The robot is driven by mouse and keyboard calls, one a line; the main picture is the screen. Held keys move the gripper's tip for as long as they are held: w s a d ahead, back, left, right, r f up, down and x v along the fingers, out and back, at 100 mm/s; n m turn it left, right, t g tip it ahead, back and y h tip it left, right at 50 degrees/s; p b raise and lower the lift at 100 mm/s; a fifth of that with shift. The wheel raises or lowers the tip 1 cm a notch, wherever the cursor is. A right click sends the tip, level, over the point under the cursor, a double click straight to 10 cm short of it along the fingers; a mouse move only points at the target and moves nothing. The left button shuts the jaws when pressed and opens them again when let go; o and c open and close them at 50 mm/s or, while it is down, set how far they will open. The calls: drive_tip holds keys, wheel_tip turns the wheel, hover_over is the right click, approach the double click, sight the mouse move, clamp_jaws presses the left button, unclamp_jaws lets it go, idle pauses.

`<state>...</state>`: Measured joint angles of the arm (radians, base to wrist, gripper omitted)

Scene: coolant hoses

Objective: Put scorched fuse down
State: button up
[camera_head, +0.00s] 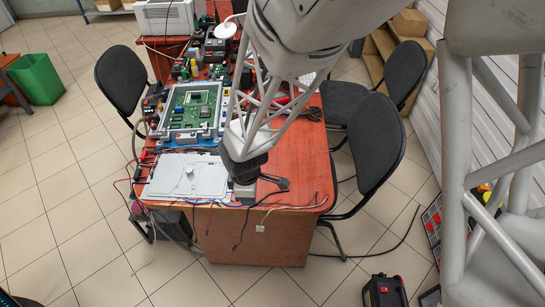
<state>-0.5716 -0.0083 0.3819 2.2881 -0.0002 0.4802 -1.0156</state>
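My arm comes down from the top of the picture over the red-topped table (295,165). Its dark end, with my gripper (246,178), is low over the front part of the table, just right of a flat white panel. The fingers are too small and too dark to make out, so I cannot tell whether they are open or shut. I cannot make out a scorched fuse anywhere; it may be hidden behind my arm or gripper, or be too small to see.
The white panel (187,176) lies at the table's front left, a green circuit board (195,108) in a frame behind it. Cables hang over the front edge. Dark chairs (375,140) stand right, another (121,78) left. The table's front right is mostly clear.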

drive_tip(key=s+d+f, duration=0.1)
drive_tip(key=s+d, duration=0.4)
drive_tip(key=s, duration=0.3)
drive_tip(key=shift+d+f, duration=0.2)
drive_tip(key=shift+d, duration=0.05)
drive_tip(key=w+a, duration=0.2)
drive_tip(key=w, duration=0.2)
drive_tip(key=w+a+f, duration=0.1)
drive_tip(key=w+a, duration=0.2)
drive_tip(key=w, duration=0.2)
drive_tip(key=w+a, duration=0.3)
drive_tip(key=w, duration=0.1)
drive_tip(key=shift+w+a+f, duration=0.1)
drive_tip(key=shift+w+f, duration=0.15)
drive_tip(key=shift+w, duration=0.1)
drive_tip(key=shift+f, duration=1.75)
drive_tip(key=shift+f, duration=0.15)
drive_tip(key=o, duration=0.9)
drive_tip(key=shift+r, duration=0.2)
